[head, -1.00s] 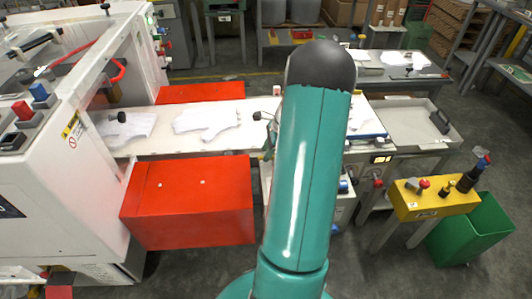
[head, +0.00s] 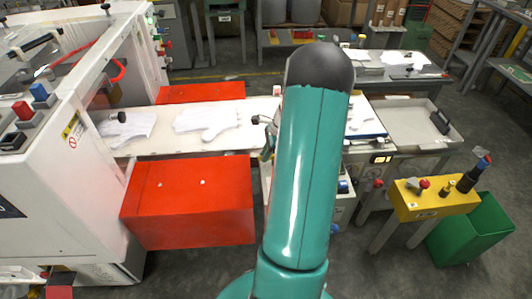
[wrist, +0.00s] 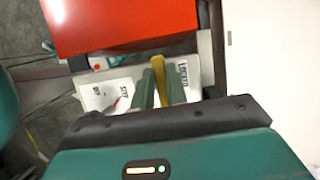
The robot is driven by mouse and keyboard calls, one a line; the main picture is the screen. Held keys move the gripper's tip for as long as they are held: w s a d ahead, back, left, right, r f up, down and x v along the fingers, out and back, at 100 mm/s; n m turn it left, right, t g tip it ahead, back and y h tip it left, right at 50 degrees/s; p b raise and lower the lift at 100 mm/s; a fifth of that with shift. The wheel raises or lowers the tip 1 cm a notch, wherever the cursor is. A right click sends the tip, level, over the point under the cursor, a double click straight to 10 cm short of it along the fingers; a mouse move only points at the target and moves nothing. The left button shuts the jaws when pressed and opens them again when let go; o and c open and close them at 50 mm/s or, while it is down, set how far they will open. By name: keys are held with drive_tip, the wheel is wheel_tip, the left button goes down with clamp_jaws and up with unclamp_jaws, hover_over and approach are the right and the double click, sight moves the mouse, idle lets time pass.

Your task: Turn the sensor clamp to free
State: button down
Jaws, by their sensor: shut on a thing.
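The sensor clamp shows in the wrist view as a narrow yellow lever (wrist: 158,68) over a pale plate. A label reading LOCKED (wrist: 183,74) is on the right of the lever, and a label that seems to read FREE (wrist: 124,92) is on the left. The lever stands nearly upright in the picture, closer to the LOCKED label. My gripper (wrist: 158,88) has its green fingers on both sides of the lever and is shut on it. The lever's lower part is hidden by my gripper. In the head view my arm hides the gripper and the clamp.
A red box (head: 190,200) stands in front of the conveyor (head: 262,106), which carries white gloves (head: 208,121). A white machine (head: 70,190) is at left. A yellow control box (head: 433,198) and a green bin (head: 475,230) are at right. A red surface (wrist: 115,22) borders the clamp.

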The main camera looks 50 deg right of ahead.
sight(272, 158)
drive_tip(key=n, duration=0.2)
drive_tip(key=n+g+y, duration=0.1)
drive_tip(key=n, duration=0.1)
drive_tip(key=shift+s+a, duration=0.3)
drive_tip(key=shift+s, duration=0.1)
drive_tip(key=n+g, duration=0.1)
drive_tip(key=n, duration=0.1)
drive_tip(key=s+n, duration=0.1)
drive_tip(key=n, duration=0.1)
drive_tip(key=shift+s+a+n+g, duration=0.1)
drive_tip(key=shift+a+n+g, duration=0.05)
drive_tip(key=shift+n+g, duration=0.2)
drive_tip(key=n+g, duration=0.1)
drive_tip(key=n, duration=0.1)
drive_tip(key=s+n+g, duration=0.1)
drive_tip(key=n, duration=0.1)
drive_tip(key=shift+s+n, duration=0.1)
drive_tip(key=shift+n, duration=0.15)
drive_tip(key=shift+s+d+n+g+h, duration=0.2)
drive_tip(key=shift+s+n+g, duration=0.15)
drive_tip(key=shift+n, duration=0.75)
drive_tip(key=shift+s+d+n+g+h, duration=0.1)
drive_tip(key=shift+s+d+n+g, duration=0.15)
drive_tip(key=shift+n, duration=0.85)
drive_tip(key=c, duration=1.4)
unclamp_jaws()
